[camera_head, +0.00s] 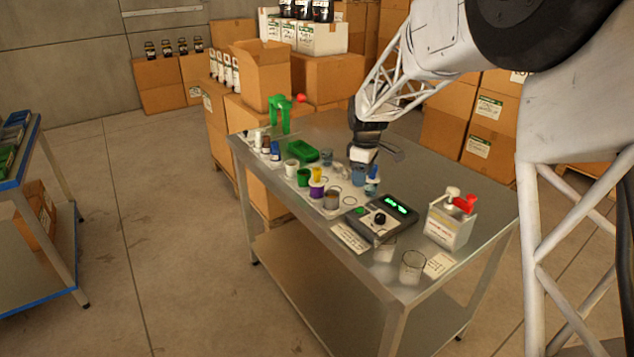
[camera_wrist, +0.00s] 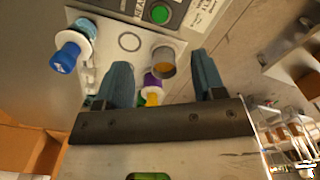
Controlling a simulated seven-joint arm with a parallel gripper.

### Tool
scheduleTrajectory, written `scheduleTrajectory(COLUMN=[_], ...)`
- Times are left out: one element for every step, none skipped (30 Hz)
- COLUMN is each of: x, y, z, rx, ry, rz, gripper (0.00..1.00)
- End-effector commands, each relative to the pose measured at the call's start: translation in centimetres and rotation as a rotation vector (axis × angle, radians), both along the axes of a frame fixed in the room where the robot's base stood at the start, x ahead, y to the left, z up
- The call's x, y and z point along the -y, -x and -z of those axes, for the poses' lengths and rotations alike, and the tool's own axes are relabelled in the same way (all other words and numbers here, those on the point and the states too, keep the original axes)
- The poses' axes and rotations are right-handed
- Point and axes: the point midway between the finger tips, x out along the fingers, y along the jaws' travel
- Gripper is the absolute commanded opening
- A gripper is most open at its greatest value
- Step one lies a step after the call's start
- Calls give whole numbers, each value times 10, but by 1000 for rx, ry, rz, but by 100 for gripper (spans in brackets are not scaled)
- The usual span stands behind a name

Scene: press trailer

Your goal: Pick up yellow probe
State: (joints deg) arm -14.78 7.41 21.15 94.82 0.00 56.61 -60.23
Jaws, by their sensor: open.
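The yellow probe (camera_head: 317,174) stands in the head view with its lower end at a purple container (camera_head: 317,190), on a white plate with circles on the metal table. In the wrist view the yellow part (camera_wrist: 152,98) and purple part (camera_wrist: 151,79) show low between my fingers, partly hidden by the gripper. My gripper (camera_head: 365,177) is above the table, to the right of the probe in the head view. In the wrist view its blue-grey fingers (camera_wrist: 160,68) are spread apart, with nothing seen held between them.
A brown-topped cup (camera_wrist: 163,61) and a blue-capped item (camera_wrist: 64,58) are near the fingers. A dark device with a green display (camera_head: 397,205), a white box with a red part (camera_head: 450,222) and glass beakers (camera_head: 412,266) stand on the table. A green tray (camera_head: 304,156) lies behind.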

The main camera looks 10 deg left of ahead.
Motion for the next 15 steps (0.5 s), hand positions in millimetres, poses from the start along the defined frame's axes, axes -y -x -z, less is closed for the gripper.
scheduleTrajectory(x=[0, 0, 0, -1, -2, -4, -6, -9, -13, -17, -21, -28, -34, -41, -50], y=[0, 0, 0, -1, -2, -3, -5, -7, -10, -13, -17, -22, -26, -30, -37], z=[0, 0, 0, 0, 0, 0, 0, -1, -1, -1, 0, -1, -1, -1, -1], rx=[0, 0, 0, 0, 0, 0, 1, 1, 1, 1, 0, 1, 1, 0, 0], ry=[0, 0, 0, 0, 0, 0, 0, -1, -1, 0, 0, -1, 0, 0, 0], rz=[0, 0, -1, -2, -4, -7, -11, -16, -24, -31, -40, -54, -65, -76, -93], gripper=[63, 63, 63, 63, 63, 63, 63, 63, 63, 63, 63, 63, 63, 63, 63])
